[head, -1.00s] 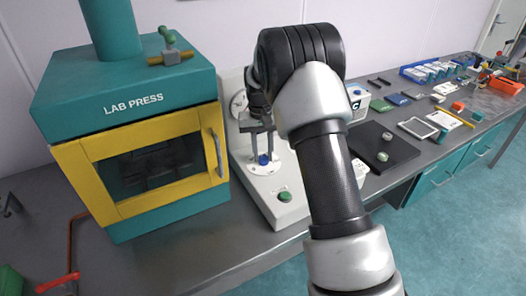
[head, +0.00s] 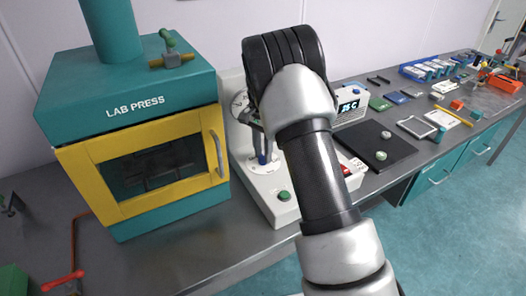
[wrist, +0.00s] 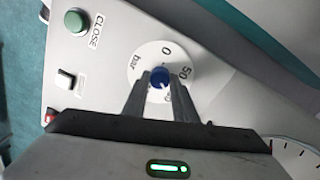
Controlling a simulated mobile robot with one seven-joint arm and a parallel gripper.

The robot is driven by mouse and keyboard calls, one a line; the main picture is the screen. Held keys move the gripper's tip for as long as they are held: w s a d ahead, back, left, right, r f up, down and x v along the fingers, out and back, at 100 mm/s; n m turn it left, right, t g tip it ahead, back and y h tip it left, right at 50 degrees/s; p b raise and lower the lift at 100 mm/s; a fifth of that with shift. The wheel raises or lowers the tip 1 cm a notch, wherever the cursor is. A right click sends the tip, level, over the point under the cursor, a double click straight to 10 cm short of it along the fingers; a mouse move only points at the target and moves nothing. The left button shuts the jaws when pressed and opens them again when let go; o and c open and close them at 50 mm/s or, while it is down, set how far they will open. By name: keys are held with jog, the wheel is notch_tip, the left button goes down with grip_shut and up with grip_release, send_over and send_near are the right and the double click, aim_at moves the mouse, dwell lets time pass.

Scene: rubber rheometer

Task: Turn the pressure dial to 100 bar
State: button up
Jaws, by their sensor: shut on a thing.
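The scale shows "0", "50" and "bar"; the marks nearest my gripper are partly hidden. In the head view my gripper (head: 262,148) is partly covered by my arm. I cannot tell which value the knob points to.
A green button (wrist: 76,21) marked "CLOSE" and a switch (wrist: 66,79) sit beside the dial. A round gauge (head: 239,103) is on the machine behind. The teal and yellow lab press (head: 140,150) stands close on the left. A black plate (head: 375,148) lies to the right.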

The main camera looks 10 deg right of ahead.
aim_at(261, 155)
jog(key=shift+m, duration=0.4)
jog(key=o, duration=1)
jog(key=shift+o, duration=0.2)
notch_tip(261, 155, up, 18)
jog(key=shift+w+a+f+p, duration=0.2)
jog(key=shift+w+f+p, duration=0.1)
jog(key=shift+p, duration=0.1)
